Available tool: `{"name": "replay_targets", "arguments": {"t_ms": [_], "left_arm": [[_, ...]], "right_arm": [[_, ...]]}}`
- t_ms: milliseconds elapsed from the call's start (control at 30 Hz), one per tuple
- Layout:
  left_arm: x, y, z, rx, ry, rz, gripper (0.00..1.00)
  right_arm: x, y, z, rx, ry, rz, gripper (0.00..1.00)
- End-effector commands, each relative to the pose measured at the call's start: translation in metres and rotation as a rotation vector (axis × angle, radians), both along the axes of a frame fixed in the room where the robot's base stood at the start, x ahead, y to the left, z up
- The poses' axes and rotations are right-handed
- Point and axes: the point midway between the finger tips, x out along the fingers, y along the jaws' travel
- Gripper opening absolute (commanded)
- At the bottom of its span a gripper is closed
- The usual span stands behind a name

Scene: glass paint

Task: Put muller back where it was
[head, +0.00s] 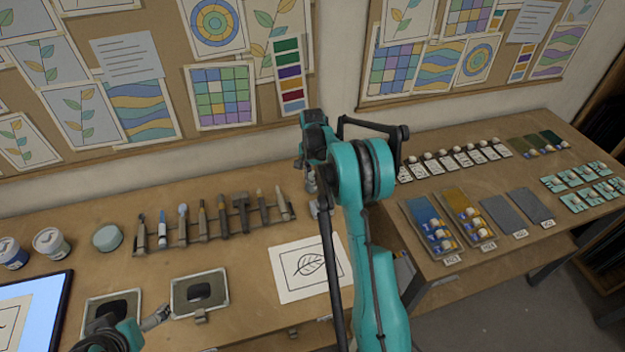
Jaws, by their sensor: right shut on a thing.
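My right gripper (313,182) is at the back of the near bench, just right of the tool rack. My teal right arm covers most of it. It is shut on a small greyish thing, taken as the muller (315,209), whose shape is mostly hidden; I cannot tell whether it touches the bench. My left gripper (156,318) shows only in part at the lower left, close to two framed slabs (219,302) with dark patches. Its fingers are too small and covered to tell their opening.
A tool rack (190,245) holds several upright tools. Paint jars (51,244), a round pale-teal lid (107,238) and a screen (30,310) are at left. A leaf drawing (296,284) lies by my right arm. The right bench (478,184) carries trays and cards.

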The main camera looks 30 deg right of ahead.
Motion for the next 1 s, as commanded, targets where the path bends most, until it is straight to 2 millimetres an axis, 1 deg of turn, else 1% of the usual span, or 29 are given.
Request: {"name": "replay_targets", "arguments": {"t_ms": [600,633,667,700,1000], "left_arm": [[0.0000,0.0000,-0.0060,0.000,0.000,0.000,1.00],[0.0000,0.0000,-0.0058,0.000,0.000,0.000,1.00],[0.0000,0.0000,-0.0057,0.000,0.000,0.000,1.00],[0.0000,0.0000,-0.0055,0.000,0.000,0.000,1.00],[0.0000,0.0000,-0.0055,0.000,0.000,0.000,1.00]], "right_arm": [[0.0000,0.0000,-0.0064,0.000,0.000,0.000,0.00],[0.0000,0.0000,-0.0061,0.000,0.000,0.000,0.25],[0.0000,0.0000,-0.0059,0.000,0.000,0.000,0.33],[0.0000,0.0000,-0.0059,0.000,0.000,0.000,0.44],[0.0000,0.0000,-0.0055,0.000,0.000,0.000,0.44]]}}
